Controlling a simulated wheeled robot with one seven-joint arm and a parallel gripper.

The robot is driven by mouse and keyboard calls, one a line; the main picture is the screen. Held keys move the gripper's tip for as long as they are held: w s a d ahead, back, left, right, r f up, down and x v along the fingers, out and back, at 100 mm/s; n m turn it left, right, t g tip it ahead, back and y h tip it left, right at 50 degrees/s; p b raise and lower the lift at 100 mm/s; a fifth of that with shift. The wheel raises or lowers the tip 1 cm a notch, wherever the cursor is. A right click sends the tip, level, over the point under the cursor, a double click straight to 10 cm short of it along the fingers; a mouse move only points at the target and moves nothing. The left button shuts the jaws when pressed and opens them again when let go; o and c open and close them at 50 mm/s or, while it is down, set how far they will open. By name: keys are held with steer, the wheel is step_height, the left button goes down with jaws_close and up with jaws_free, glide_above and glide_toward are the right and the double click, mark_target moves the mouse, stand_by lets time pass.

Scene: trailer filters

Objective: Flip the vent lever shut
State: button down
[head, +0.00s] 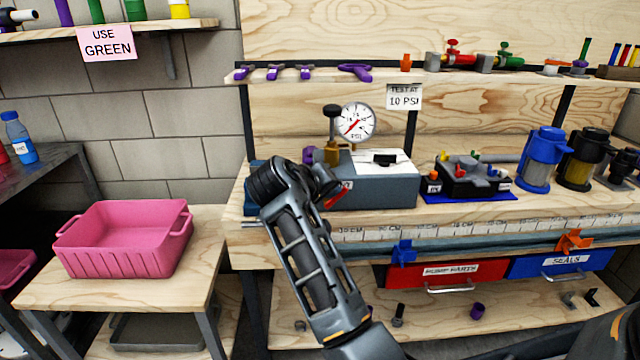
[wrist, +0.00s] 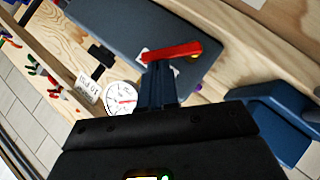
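The red vent lever (wrist: 170,52) sits on the side of the grey-blue test box (wrist: 125,22), with a brass-coloured pivot at its right end in the wrist view. In the head view the lever (head: 337,195) shows as a small slanted red piece at the front left of the box (head: 380,186), partly hidden by my arm. My gripper (wrist: 157,68) has its fingers together, with the tips close beside the lever's free end. I cannot tell whether they touch it. The fingertips are hidden behind my arm in the head view.
A pressure gauge (head: 356,121) and a black knob (head: 332,110) stand just behind my gripper. A black parts tray (head: 470,182) and blue pump (head: 541,160) are further right on the bench. A pink bin (head: 125,240) stands on the lower table at left.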

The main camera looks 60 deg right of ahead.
mark_target(344, 194)
steer(key=s+d+m+t+y+p, duration=0.1)
steer(key=p, duration=0.1)
steer(key=s+m+t+y+p, duration=0.1)
steer(key=t+y, duration=0.1)
steer(key=shift+s+d+f+m+p, duration=0.2)
steer(key=shift+d+f+m+p, duration=0.2)
steer(key=shift+f+t+y, duration=0.15)
steer(key=shift+t+y, duration=0.15)
steer(key=shift+y, duration=0.1)
steer(key=shift+r+p, duration=0.85)
steer(key=shift+p, duration=0.05)
